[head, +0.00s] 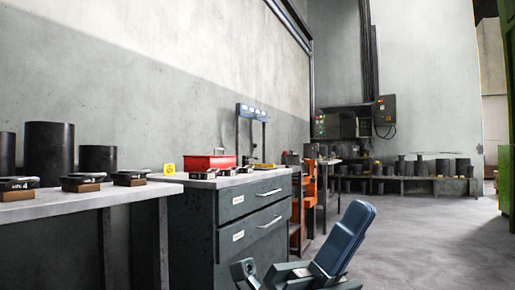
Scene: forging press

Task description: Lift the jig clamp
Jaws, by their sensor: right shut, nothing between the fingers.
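I cannot pick out the jig clamp with certainty in the head view. Small dark pieces on brown blocks (82,183) sit along the front of the left bench, and several similar dark pieces (228,171) lie on the drawer cabinet's top. My right gripper (359,212) shows at the bottom centre, with a blue part pointing up and grey parts beside it. It is shut and empty, in front of the drawer cabinet and apart from the bench tops. My left gripper is not in view.
The grey drawer cabinet (252,222) holds a red box (208,162) and a blue frame (252,115). Orange equipment (308,190) stands behind it. The floor at right is clear.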

